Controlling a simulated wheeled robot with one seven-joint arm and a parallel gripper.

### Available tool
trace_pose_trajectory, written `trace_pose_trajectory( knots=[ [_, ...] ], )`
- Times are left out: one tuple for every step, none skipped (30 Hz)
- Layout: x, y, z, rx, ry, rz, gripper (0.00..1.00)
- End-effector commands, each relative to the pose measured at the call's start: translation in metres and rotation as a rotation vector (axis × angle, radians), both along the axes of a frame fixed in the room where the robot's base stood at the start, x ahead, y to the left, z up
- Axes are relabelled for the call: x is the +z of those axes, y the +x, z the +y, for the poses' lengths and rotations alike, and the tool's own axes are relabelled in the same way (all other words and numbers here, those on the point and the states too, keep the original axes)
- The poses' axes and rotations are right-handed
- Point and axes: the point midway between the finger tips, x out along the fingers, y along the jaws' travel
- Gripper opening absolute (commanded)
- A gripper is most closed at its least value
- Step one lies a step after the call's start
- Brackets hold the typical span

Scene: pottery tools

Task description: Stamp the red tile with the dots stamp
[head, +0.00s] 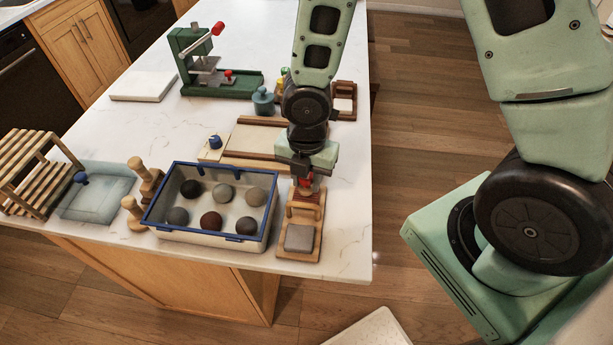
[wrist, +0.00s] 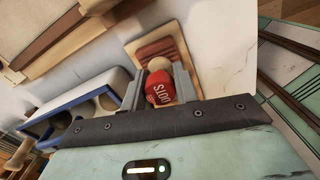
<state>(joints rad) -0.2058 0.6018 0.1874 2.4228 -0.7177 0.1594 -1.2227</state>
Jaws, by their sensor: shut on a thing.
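My gripper (head: 305,181) is shut on the dots stamp, whose red end (wrist: 160,88) with white lettering reading "DOTS" shows between the fingers in the wrist view. A pale rounded part of the stamp shows just past the red end. Beyond it lies a wooden board (wrist: 179,32) with a reddish-brown ribbed patch (wrist: 155,50). In the head view the gripper is over the far end of a wooden board (head: 285,250), which carries a grey block (head: 299,238) at its near end. I cannot tell whether the ribbed patch is the red tile, or whether the stamp touches anything.
A blue-rimmed tray (head: 205,233) with several clay balls stands left of the board. Wooden stamps (head: 133,210), a slatted rack (head: 30,170) and a translucent box (head: 95,195) stand farther left. A green press (head: 215,75) stands behind. The counter's right edge is close.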

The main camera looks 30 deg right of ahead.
Motion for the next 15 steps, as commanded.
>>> trace_pose_trajectory(
  knots=[
    [0.0001,0.0,0.0,0.0,0.0,0.0,0.07],
    [0.0,0.0,0.0,0.0,0.0,0.0,0.07],
    [-0.0001,0.0,0.0,0.0,0.0,0.0,0.07],
    [-0.0003,0.0,0.0,0.0,0.0,0.0,0.07],
    [-0.0006,-0.0001,-0.0001,0.0,0.0,0.0,0.07],
    [-0.001,-0.0001,-0.0001,0.0,0.0,0.0,0.07],
    [-0.0014,-0.0001,-0.0001,0.0,0.0,0.0,0.07],
    [-0.0018,-0.0001,-0.0001,0.0,0.0,0.0,0.07],
    [-0.0024,-0.0001,-0.0001,0.0,0.0,0.0,0.07],
    [-0.0029,-0.0001,-0.0001,0.0,0.0,0.0,0.07],
    [-0.0034,-0.0001,-0.0001,0.0,0.0,0.0,0.07],
    [-0.004,-0.0001,-0.0001,0.0,0.0,0.0,0.07],
    [-0.0044,-0.0001,-0.0001,0.0,0.0,0.0,0.07],
    [-0.0048,-0.0001,-0.0001,0.0,0.0,0.0,0.07],
    [-0.0054,-0.0001,-0.0001,0.0,0.0,0.0,0.07]
  ],
)
